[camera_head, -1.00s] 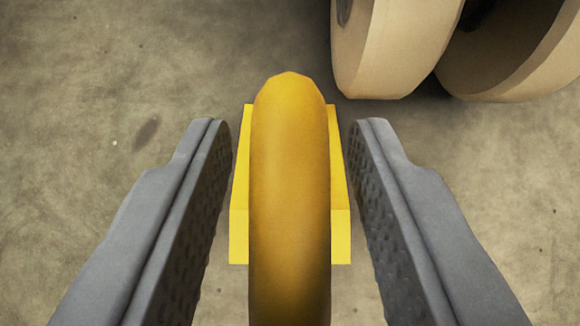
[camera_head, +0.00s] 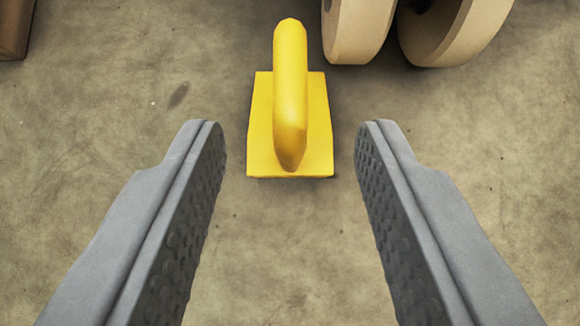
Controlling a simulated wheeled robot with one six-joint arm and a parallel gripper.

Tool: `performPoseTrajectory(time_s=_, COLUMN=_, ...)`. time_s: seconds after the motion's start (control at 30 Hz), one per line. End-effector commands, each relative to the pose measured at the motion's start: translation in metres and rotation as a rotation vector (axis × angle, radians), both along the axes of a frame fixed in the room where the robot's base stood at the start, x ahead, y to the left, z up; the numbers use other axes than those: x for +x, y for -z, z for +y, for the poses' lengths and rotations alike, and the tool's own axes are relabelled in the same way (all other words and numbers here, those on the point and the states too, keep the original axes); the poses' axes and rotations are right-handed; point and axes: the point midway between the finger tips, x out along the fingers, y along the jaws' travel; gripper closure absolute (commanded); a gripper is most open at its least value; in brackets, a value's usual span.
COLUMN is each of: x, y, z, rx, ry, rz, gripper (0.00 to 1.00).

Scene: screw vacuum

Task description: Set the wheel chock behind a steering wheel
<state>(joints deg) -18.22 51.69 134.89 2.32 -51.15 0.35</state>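The yellow wheel chock (camera_head: 262,120) sits on the floor at the upper middle, its raised handle (camera_head: 290,85) facing me. Two tan wheels stand side by side at the top right, the nearer one (camera_head: 352,30) and another (camera_head: 450,35). The chock is to the left of the nearer wheel and a little closer to me, with a gap of floor between them in the picture. My gripper (camera_head: 290,130) is open and empty. Its two grey fingers are wide apart, and the chock shows beyond and between their tips, not held.
Bare concrete floor (camera_head: 120,130) is clear around the chock and to both sides. A brown object (camera_head: 14,28) is cut off at the top left corner; I cannot tell what it is.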

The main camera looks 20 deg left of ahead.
Motion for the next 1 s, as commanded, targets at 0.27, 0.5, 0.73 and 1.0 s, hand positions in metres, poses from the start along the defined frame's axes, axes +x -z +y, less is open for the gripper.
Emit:
performPoseTrajectory(time_s=0.27, x=-0.013, y=-0.014, z=-0.004, rx=0.000, ry=0.000, rz=0.000, gripper=0.60)
performPoseTrajectory(time_s=0.5, x=-0.013, y=-0.015, z=-0.004, rx=0.000, ry=0.000, rz=-0.001, gripper=0.60)
performPoseTrajectory(time_s=0.73, x=0.005, y=-0.050, z=-0.005, rx=0.011, ry=0.011, rz=-0.030, gripper=0.60)
performPoseTrajectory(time_s=1.0, x=0.041, y=-0.146, z=-0.014, rx=0.035, ry=0.037, rz=-0.099, gripper=0.60)
